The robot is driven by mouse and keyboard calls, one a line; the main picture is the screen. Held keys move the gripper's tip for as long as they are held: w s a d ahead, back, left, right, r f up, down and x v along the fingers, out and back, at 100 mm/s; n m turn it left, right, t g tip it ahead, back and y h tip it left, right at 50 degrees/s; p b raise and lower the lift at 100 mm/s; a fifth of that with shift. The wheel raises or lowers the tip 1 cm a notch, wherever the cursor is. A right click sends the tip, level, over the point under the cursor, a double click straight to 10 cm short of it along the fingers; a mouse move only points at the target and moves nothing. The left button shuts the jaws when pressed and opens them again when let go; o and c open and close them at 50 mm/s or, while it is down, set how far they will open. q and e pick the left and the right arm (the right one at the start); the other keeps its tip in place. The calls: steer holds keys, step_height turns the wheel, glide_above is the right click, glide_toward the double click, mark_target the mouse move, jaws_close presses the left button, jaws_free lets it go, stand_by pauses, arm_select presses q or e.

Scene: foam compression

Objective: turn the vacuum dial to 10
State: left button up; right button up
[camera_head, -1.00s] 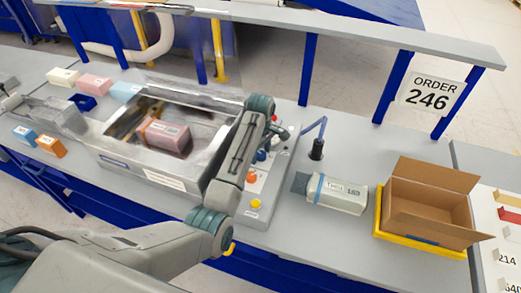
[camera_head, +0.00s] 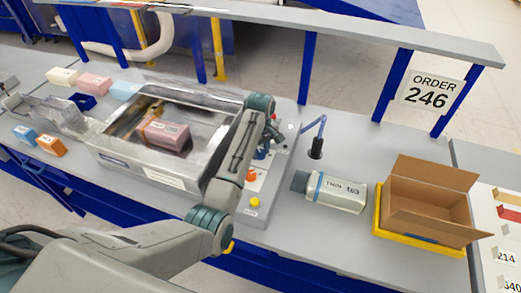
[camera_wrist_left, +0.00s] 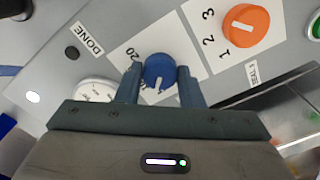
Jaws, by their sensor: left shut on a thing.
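The blue vacuum dial (camera_wrist_left: 159,68) is between the two fingers of my left gripper (camera_wrist_left: 159,80) in the left wrist view, and the gripper is shut on it. Its white pointer line faces down, toward the gripper body. In the head view my left gripper (camera_head: 268,138) is over the sloped control panel (camera_head: 279,180), and the arm partly hides the dial. My right gripper is not in view.
An orange dial (camera_wrist_left: 246,25) marked 1, 2, 3 is beside the blue one, and a white gauge (camera_wrist_left: 95,90) on its other side. The chamber machine (camera_head: 97,144) holds a pink block (camera_head: 165,134).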

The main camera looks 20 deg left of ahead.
arm_select(q)
steer(key=m, duration=0.3)
steer(key=shift+m, duration=0.8)
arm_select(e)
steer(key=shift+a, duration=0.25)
arm_select(q)
steer(key=o, duration=1)
steer(key=shift+w+a, duration=0.1)
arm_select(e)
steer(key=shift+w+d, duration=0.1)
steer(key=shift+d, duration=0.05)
